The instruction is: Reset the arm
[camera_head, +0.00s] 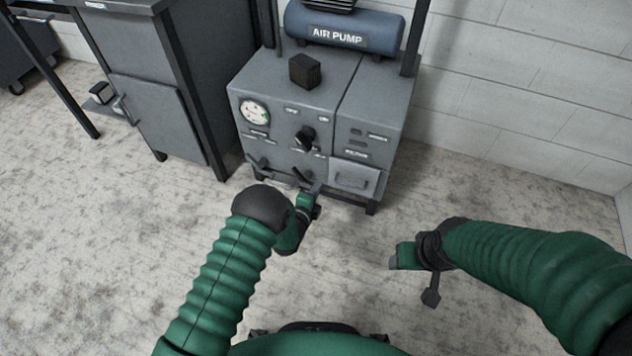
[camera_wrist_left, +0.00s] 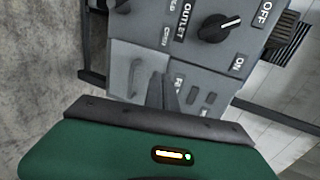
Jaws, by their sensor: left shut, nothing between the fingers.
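My left gripper (camera_head: 308,188) is shut and empty. In the head view it is in front of the lower front of the grey air pump cabinet (camera_head: 290,100), near the small levers there. I cannot tell whether it touches one. In the left wrist view the gripper's grey fingers (camera_wrist_left: 162,92) are close together before the panel. A black knob (camera_wrist_left: 217,28) by the OUTLET, ON and OFF labels is beyond them. My right gripper (camera_head: 413,268) hangs at the right over the floor, apart from the cabinet; its finger opening is unclear.
The cabinet carries a round gauge (camera_head: 254,112), a dark block (camera_head: 305,70) and a blue air pump tank (camera_head: 343,27). A grey cupboard (camera_head: 160,120) stands to the left. A white wall (camera_head: 520,90) is behind at the right. The speckled floor (camera_head: 90,230) is clear.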

